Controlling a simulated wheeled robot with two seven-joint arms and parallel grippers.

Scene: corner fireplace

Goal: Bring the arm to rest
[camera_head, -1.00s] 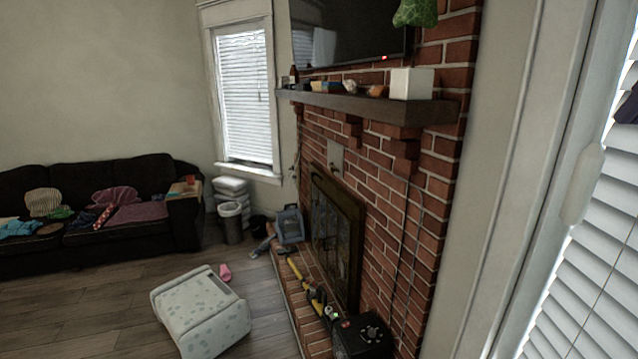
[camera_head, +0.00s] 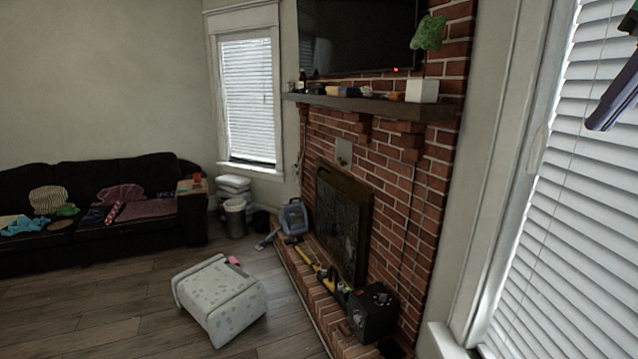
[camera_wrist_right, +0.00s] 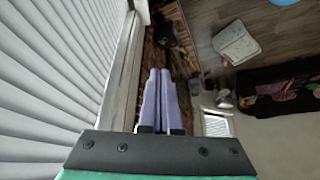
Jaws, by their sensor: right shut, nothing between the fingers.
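My right gripper (camera_head: 612,98) shows at the right edge of the head view, in front of the white window blinds. Its purple-grey fingers are together. In the right wrist view the two fingers (camera_wrist_right: 160,98) lie side by side, shut with nothing between them. They are in the air, close to the blinds and the window frame, with the fireplace beyond them. The rest of the right arm is mostly outside the head view. My left gripper is not in view.
The window blinds (camera_head: 545,215) are close beside my right gripper. The brick fireplace (camera_head: 395,205) has a mantel (camera_head: 370,104) with small items. A pale spotted ottoman (camera_head: 222,298) stands on the floor. A dark sofa (camera_head: 90,250) is at the left. Wooden floor (camera_head: 80,315) is open before it.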

